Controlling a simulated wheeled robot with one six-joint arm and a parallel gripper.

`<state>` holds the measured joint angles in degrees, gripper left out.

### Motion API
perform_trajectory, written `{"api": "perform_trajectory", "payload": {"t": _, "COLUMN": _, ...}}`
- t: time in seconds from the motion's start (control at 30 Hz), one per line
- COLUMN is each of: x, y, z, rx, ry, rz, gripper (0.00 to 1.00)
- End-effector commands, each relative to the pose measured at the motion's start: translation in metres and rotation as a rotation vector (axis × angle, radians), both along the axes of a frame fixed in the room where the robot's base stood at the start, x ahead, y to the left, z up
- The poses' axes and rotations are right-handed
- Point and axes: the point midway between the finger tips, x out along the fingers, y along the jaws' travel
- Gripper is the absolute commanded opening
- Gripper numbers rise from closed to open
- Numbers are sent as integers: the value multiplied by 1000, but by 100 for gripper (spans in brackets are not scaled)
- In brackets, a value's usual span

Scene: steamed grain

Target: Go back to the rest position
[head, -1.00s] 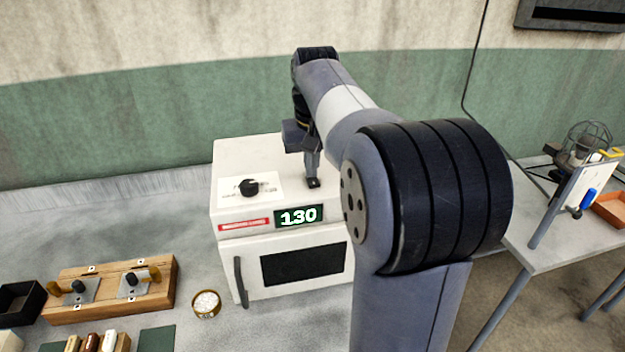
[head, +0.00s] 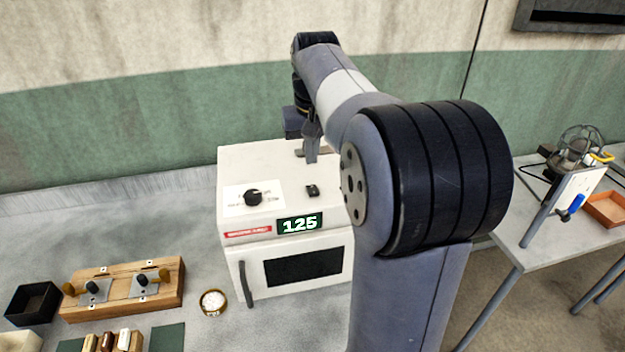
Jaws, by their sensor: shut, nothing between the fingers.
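My gripper (head: 311,158) is shut and empty. It points down just above the top of the white oven (head: 285,173), behind a small black button (head: 313,191). A clear gap shows between the fingertips and the button in the picture. The oven's green display (head: 299,224) reads 125. Its door (head: 255,291) is shut, and a black knob (head: 253,197) sits on a white label on top. My arm hides the oven's right side.
A bowl of white grain (head: 213,301) stands left of the oven. A wooden block (head: 122,289) with knobs and a black box (head: 32,303) stand farther left. At right, a side table (head: 535,240) holds an orange tray (head: 606,209) and a wire-caged device (head: 580,150).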

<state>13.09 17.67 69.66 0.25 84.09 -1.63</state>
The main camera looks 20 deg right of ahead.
Motion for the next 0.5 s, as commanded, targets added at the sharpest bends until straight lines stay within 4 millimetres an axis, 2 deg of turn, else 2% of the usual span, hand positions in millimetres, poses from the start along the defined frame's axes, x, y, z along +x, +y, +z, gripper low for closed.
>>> {"api": "perform_trajectory", "payload": {"t": 0.03, "x": 0, "y": 0, "z": 7, "rx": 0, "ry": 0, "rz": 0, "gripper": 0}}
{"api": "perform_trajectory", "payload": {"t": 0.1, "x": 0, "y": 0, "z": 9, "rx": 0, "ry": 0, "rz": 0, "gripper": 0}}
{"api": "perform_trajectory", "payload": {"t": 0.5, "x": 0, "y": 0, "z": 6, "rx": 0, "ry": 0, "rz": 0, "gripper": 0}}
